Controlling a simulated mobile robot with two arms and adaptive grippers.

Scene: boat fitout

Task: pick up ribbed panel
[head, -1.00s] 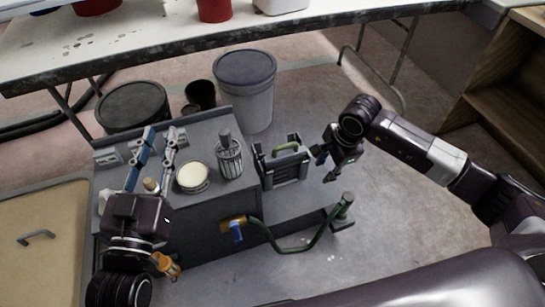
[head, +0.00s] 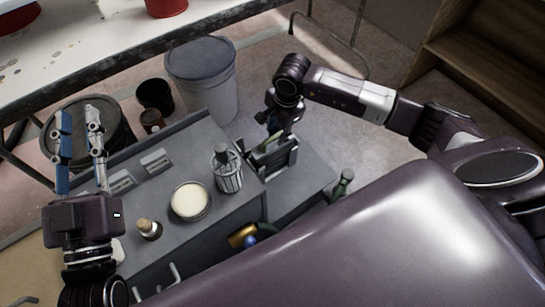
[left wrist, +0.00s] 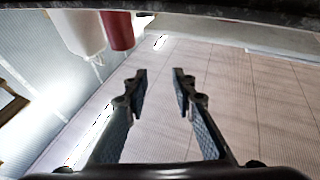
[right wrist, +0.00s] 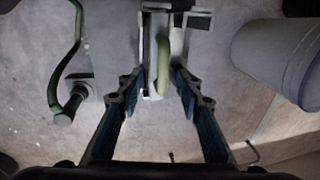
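What looks like the ribbed panel (head: 275,160) is a dark grey upright piece with a green handle. It stands at the right end of the grey counter, beside a ribbed cylinder. My right gripper (head: 272,122) is just behind and above it, pointing down. In the right wrist view the green handle (right wrist: 163,65) lies between the tips of my open right gripper (right wrist: 157,74), with gaps visible; contact cannot be told. My left gripper (head: 78,115) is open and empty, raised over the counter's left part. The left wrist view shows its spread fingers (left wrist: 157,75).
A ribbed cylinder (head: 228,172), a round cream-topped tin (head: 189,201) and a cork-topped bottle (head: 148,229) stand on the counter (head: 195,150). A lidded grey bin (head: 205,85) and a dark drum (head: 75,130) stand behind. Green pipe (head: 343,183) rises at the right.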

